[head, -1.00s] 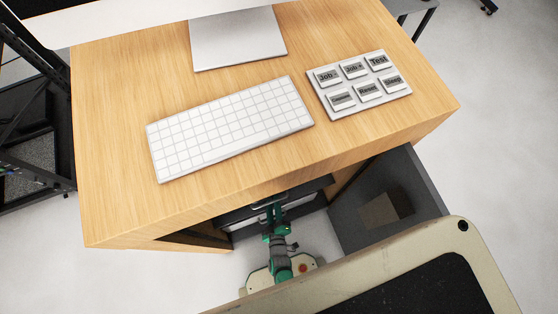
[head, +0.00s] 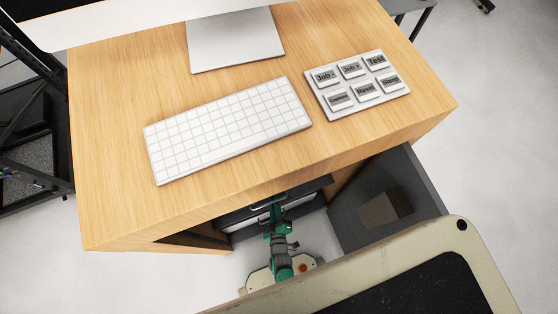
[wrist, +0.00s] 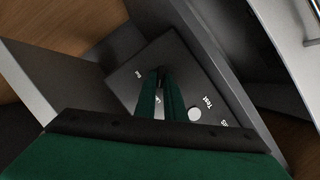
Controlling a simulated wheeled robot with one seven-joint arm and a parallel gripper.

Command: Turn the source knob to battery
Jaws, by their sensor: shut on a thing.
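The source knob is mostly hidden between the fingertips of my gripper (wrist: 160,82) in the wrist view, on a dark grey control panel (wrist: 180,52). My gripper's green fingers are close together and shut on it. White lettering shows around the fingers, including "Test" to the right; the other labels are too small or cut off to read surely. A round white button (wrist: 194,114) sits right of the fingers. In the head view my green arm reaches into the space under the desk (head: 110,215), and the fingertips are hidden there.
On the desk stand a white keyboard (head: 228,130) and a button pad (head: 318,98) with several labelled keys. A dark grey open door or drawer (head: 350,225) stands right of my arm. Panel walls lie close around my gripper.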

